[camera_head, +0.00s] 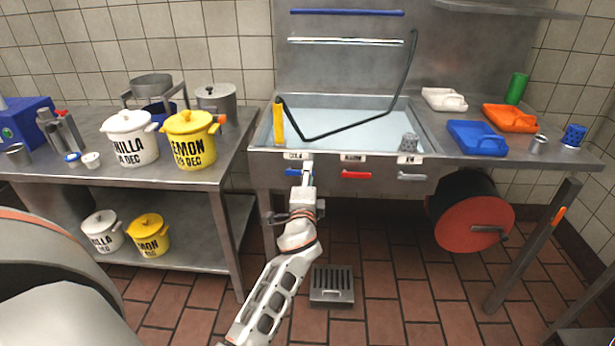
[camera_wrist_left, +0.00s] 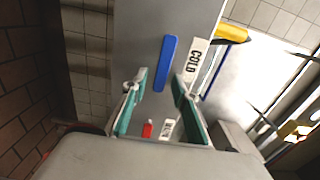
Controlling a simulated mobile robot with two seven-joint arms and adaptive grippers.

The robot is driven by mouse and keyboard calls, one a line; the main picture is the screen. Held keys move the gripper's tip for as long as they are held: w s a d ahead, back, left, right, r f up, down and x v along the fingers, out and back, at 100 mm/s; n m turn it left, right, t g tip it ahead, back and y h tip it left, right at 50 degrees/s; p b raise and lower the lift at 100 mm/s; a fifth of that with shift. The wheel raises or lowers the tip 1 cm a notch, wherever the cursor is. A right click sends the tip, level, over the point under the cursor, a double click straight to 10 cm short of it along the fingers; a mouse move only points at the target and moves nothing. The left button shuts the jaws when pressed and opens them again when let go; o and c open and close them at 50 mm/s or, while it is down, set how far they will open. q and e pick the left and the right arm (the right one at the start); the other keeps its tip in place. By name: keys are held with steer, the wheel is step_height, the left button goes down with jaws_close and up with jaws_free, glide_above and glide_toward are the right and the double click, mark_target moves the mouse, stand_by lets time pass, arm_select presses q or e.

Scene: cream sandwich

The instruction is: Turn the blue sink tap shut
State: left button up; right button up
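The blue tap handle (camera_head: 291,172) is on the front of the sink, below the COLD label (camera_head: 297,155). It is a short bar lying level, parallel to that label. My left gripper (camera_head: 307,174) is in front of the sink at this handle and hides part of it in the head view. In the left wrist view, the blue handle (camera_wrist_left: 165,63) lies just ahead of the gap between the teal fingers of my left gripper (camera_wrist_left: 157,92). The fingers are apart with nothing held; I cannot tell whether they touch the handle. My right gripper is not in view.
A red handle (camera_head: 356,175) and a grey handle (camera_head: 411,177) sit further right on the sink front. A red reel (camera_head: 472,224) hangs under the right counter. A table (camera_head: 224,160) with pots stands left. A floor drain (camera_head: 331,286) lies below the sink.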

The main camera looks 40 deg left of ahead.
arm_select(q)
steer(key=v, duration=0.7)
steer(key=shift+s+d, duration=0.15)
steer(key=shift+s, duration=0.05)
stand_by(0.6)
